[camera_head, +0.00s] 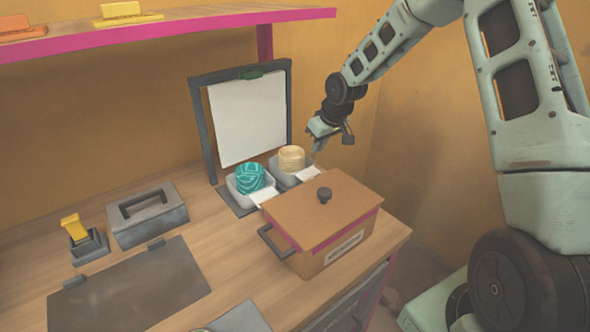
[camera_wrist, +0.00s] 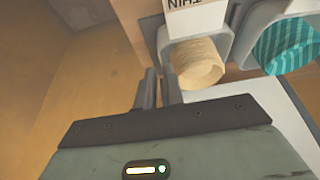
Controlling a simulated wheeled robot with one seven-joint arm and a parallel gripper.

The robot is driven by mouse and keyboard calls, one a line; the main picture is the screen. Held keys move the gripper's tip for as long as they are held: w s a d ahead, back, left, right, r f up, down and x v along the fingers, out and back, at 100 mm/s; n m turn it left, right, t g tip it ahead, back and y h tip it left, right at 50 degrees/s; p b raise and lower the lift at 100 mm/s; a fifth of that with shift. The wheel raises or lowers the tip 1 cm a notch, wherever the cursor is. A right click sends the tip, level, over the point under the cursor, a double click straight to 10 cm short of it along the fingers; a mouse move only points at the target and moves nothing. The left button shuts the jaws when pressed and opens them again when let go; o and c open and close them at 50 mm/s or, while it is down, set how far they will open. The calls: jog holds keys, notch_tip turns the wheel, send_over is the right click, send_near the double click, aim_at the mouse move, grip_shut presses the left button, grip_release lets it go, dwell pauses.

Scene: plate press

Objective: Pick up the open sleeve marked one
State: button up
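No marking "one" can be read in either view, so I cannot tell which item is the sleeve marked one. A cream ribbed roll-like piece (camera_head: 291,157) stands in a grey tray; in the wrist view (camera_wrist: 197,62) its round end shows. A teal patterned piece (camera_head: 250,178) stands in the neighbouring tray and shows striped in the wrist view (camera_wrist: 287,46). My gripper (camera_head: 332,146) is in the air to the right of the cream piece and somewhat above it, touching nothing. Its fingers look apart and empty; in the wrist view they point towards the cream piece's tray.
A lidded brown box (camera_head: 322,220) stands in front of the trays. Behind them is a dark frame (camera_head: 203,130) with a white sheet (camera_head: 247,120). A grey handled block (camera_head: 147,214) and a yellow-handled tool (camera_head: 75,228) are left. A pink-edged shelf (camera_head: 180,28) hangs above.

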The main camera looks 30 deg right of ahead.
aim_at(311, 159)
jog(key=shift+p+x, duration=0.7)
jog(key=shift+x, duration=2.95)
jog(key=shift+w, duration=0.1)
grip_shut()
